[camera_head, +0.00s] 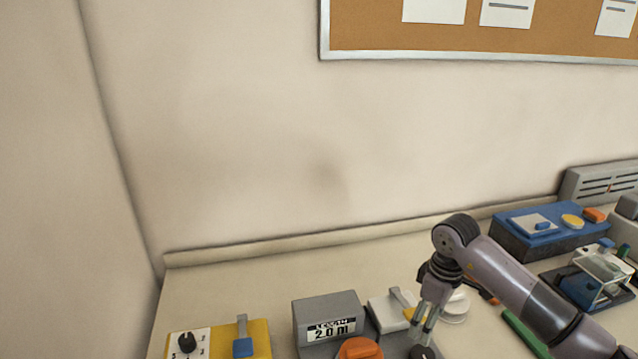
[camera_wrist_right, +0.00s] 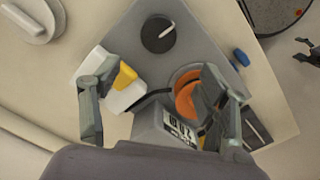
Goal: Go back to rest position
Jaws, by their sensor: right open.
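My right gripper (camera_head: 426,322) is over the table in the head view, pointing down with its fingers apart and nothing between them. In the right wrist view its two fingers (camera_wrist_right: 160,100) spread above a grey device (camera_wrist_right: 205,45) with a black knob (camera_wrist_right: 158,36), an orange knob (camera_wrist_right: 188,97) and a display (camera_wrist_right: 180,128). In the head view the display (camera_head: 332,330) reads about 2.0. A small dark claw (camera_wrist_right: 308,52), which looks like my left gripper, shows at the right edge of the wrist view, beyond the table; its jaws are too small to judge.
A white part with a yellow piece (camera_head: 388,310) lies beside the right gripper. A yellow control box (camera_head: 258,335) stands at the left, a blue case (camera_head: 515,240) at the back right. A green rod (camera_head: 525,333) lies near my right arm. The table's back left is clear.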

